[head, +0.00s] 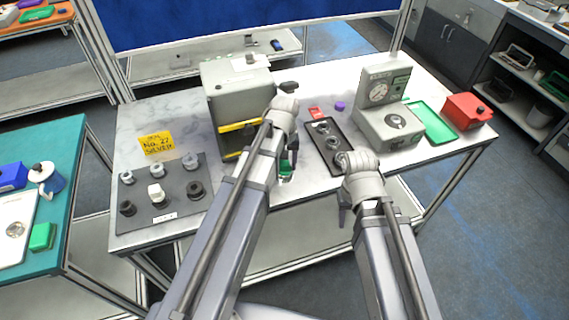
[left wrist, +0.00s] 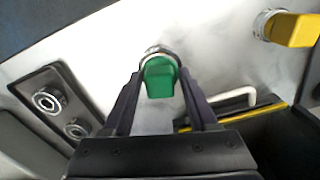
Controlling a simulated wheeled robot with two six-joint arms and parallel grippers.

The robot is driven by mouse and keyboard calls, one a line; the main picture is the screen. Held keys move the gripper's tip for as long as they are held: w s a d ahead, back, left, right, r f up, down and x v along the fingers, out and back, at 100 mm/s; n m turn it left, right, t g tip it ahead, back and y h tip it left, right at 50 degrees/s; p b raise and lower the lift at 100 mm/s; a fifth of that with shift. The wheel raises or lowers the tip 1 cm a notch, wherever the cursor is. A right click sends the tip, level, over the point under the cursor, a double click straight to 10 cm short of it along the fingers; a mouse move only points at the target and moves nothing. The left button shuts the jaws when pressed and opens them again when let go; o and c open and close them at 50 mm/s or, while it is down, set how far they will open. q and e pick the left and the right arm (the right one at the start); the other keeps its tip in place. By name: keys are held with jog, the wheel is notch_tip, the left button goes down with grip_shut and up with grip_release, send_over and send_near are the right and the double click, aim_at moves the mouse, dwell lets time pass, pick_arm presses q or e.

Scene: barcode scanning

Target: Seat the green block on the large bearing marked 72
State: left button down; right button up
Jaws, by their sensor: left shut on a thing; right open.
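The green block (left wrist: 160,80) is held between the two fingers of my left gripper (left wrist: 160,105) in the left wrist view. A silver ring (left wrist: 153,50) shows right at its far end; I cannot tell whether it touches the block. In the head view my left forearm mostly hides this area, with a bit of green (head: 293,143) beside it. Two ring-shaped bearings, one (head: 322,129) behind the other (head: 331,142), lie in a black tray (head: 310,143). I cannot read a 72 on either. My right gripper (head: 344,208) is open and empty at the table's front edge.
A grey machine with a yellow strip (head: 240,127) stands left of my left arm. A grey mat (head: 172,188) holds several round parts. A yellow block (left wrist: 292,30) shows in the wrist view.

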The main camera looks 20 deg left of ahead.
pick_arm(q)
jog(key=shift+f+b, duration=0.3)
grip_release()
dwell(0.3)
notch_tip(320, 180, up, 8)
jog(key=p, duration=0.7)
jog(key=shift+f+p, duration=0.1)
jog(key=shift+p, duration=0.3)
jog(key=shift+f, duration=0.1)
